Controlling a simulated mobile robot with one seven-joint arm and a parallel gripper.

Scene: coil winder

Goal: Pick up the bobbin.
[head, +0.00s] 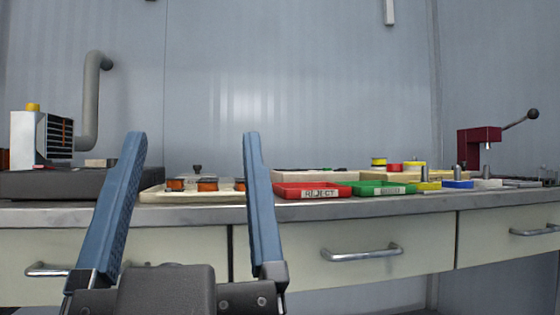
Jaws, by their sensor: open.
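My gripper (193,136) is open and empty in the foreground. Its two long blue fingers point up and away, with a wide gap between them. Several copper-coloured wound bobbins (207,184) with dark rims stand in a cream tray (158,197) on the bench. They show beyond the gap between the fingers, apart from them. The right finger partly covers the tray's right end. I cannot tell which bobbin is the one named.
The grey bench top (350,203) sits above drawers with metal handles. A red REJECT tray (312,190) and a green tray (382,187) lie right of the cream tray. A dark red lever press (478,147) stands far right; a white vented box (40,138) stands left.

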